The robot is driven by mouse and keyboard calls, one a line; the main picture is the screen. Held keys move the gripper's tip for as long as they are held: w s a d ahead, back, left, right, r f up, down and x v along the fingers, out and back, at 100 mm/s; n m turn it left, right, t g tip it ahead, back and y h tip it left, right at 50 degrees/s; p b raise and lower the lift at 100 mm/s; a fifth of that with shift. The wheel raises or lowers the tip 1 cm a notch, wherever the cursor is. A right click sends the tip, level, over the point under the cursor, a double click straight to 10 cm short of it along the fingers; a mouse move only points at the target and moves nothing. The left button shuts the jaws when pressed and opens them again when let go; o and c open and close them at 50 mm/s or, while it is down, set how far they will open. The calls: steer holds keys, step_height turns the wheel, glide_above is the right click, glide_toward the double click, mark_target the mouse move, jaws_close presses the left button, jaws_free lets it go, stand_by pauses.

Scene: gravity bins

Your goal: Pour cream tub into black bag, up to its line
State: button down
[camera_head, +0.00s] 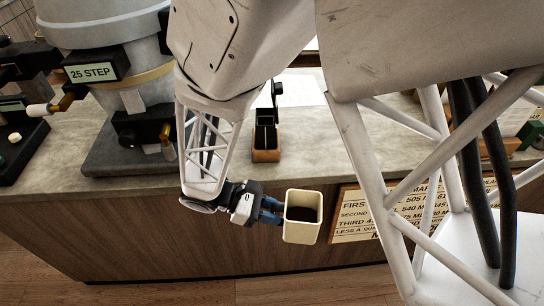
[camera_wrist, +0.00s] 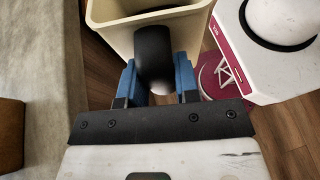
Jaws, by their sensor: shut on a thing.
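The cream tub (camera_head: 303,230) is a square, open-topped box with dark contents inside. My gripper (camera_head: 271,211) is shut on it and holds it upright, or nearly so, in the air in front of the counter. In the wrist view the tub (camera_wrist: 108,42) is at the top, and the blue fingers of my gripper (camera_wrist: 156,82) close on a black rounded handle at its side. A black open-topped thing (camera_head: 265,134), perhaps the black bag, stands in a wooden holder on the counter. Its inside and any line on it cannot be made out.
The grey counter (camera_head: 320,143) has a wooden front. A large hopper with a "25 STEP" label (camera_head: 91,72) stands at the left on a dark base. A board with lettering (camera_head: 360,212) is on the counter front, partly hidden by my arm. Wooden floor lies below.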

steer(key=w+a+r+n+t, duration=0.2)
steer(key=w+a+r, duration=0.1)
steer(key=r, duration=0.6)
steer(key=w+a+r+n+t, duration=0.2)
steer(key=w+a+r+t, duration=0.1)
steer(key=r, duration=0.7)
steer(key=w+a+r+n+t, duration=0.2)
steer(key=w+r, duration=0.1)
steer(key=r, duration=0.6)
steer(key=w+a+f+n+t+y, duration=0.1)
steer(key=w+a+f+n+t, duration=0.1)
steer(key=w, duration=0.5)
steer(key=shift+a+f+t+y, duration=0.35)
steer(key=shift+a+f, duration=0.35)
steer(key=shift+f, duration=0.55)
steer(key=shift+f, duration=0.15)
steer(key=r+g+y, duration=0.2)
steer(key=y, duration=0.1)
steer(key=r+g+y, duration=0.2)
steer(key=r+y, duration=0.1)
steer(key=y, duration=0.1)
steer(key=shift+d+r+g+y, duration=0.2)
steer(key=shift+r+g+y, duration=0.05)
steer(key=shift+r, duration=0.1)
